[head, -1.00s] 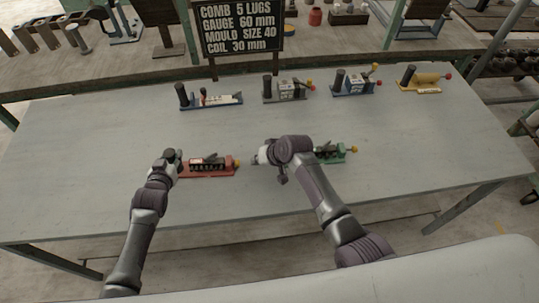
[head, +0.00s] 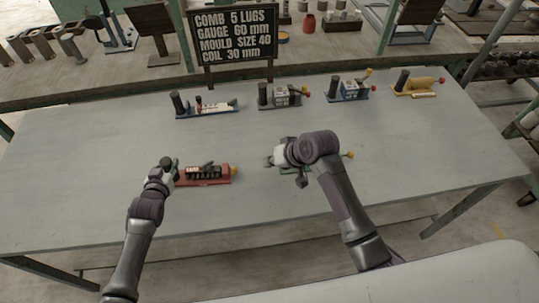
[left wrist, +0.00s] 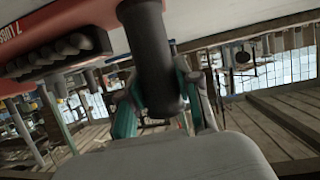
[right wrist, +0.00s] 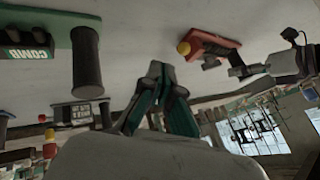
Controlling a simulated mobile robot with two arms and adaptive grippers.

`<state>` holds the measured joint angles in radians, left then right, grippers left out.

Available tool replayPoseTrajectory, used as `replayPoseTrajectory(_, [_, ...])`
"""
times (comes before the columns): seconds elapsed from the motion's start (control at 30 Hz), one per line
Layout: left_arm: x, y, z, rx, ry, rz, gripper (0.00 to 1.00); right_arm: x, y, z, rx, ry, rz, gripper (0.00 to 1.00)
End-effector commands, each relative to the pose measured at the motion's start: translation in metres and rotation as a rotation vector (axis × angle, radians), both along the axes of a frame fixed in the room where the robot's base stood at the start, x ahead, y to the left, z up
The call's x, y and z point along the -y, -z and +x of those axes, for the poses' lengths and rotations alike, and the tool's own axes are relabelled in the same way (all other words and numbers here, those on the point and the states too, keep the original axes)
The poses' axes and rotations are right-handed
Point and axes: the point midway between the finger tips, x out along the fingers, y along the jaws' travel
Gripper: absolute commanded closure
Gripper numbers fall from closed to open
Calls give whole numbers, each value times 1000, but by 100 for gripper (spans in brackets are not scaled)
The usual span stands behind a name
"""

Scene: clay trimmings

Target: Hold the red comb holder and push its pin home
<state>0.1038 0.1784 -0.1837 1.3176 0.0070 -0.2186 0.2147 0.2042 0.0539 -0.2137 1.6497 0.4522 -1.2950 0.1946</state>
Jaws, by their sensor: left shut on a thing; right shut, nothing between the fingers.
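The red comb holder (head: 205,182) lies on the table in the head view, with dark comb parts on top and a yellow pin knob (head: 234,170) at its right end. My left gripper (head: 170,165) is shut on the holder's black post at its left end. In the left wrist view the black post (left wrist: 150,50) stands between the fingers, beside the red base marked "7 LUGS". My right gripper (head: 269,161) is shut and empty, to the right of the yellow knob and apart from it. The right wrist view shows its closed fingertips (right wrist: 156,72) and the knob (right wrist: 183,48) beyond.
A green holder (head: 288,171) lies partly hidden under my right arm. Blue (head: 205,112), grey (head: 280,102), second blue (head: 348,96) and yellow (head: 416,93) holders line the table's back. A sign (head: 236,32) stands behind. The table's front middle is clear.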

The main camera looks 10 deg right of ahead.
Motion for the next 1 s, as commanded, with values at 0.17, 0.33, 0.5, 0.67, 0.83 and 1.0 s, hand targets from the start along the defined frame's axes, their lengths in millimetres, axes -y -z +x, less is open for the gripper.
replayPoseTrajectory(0.17, [1, 4, -2, -10, -1, -3, 47, 0, 0, 0, 0, 0, 0, 100])
replayPoseTrajectory(0.33, [0, 2, -1, -5, -1, -1, 38, 0, 0, 0, 1, 0, 0, 100])
replayPoseTrajectory(0.5, [0, 1, -1, -3, 0, -1, 38, 0, 0, 0, 1, 0, 0, 100])
replayPoseTrajectory(0.67, [-1, -2, -10, -2, 0, -1, 38, 0, 0, 0, 1, 0, 0, 100])
replayPoseTrajectory(0.83, [-3, -13, -36, -3, 0, -1, 38, 0, 0, 0, 1, 0, 0, 100])
replayPoseTrajectory(1.0, [-6, -26, -71, -5, 1, -1, 38, 0, 0, 0, 1, 0, 0, 100])
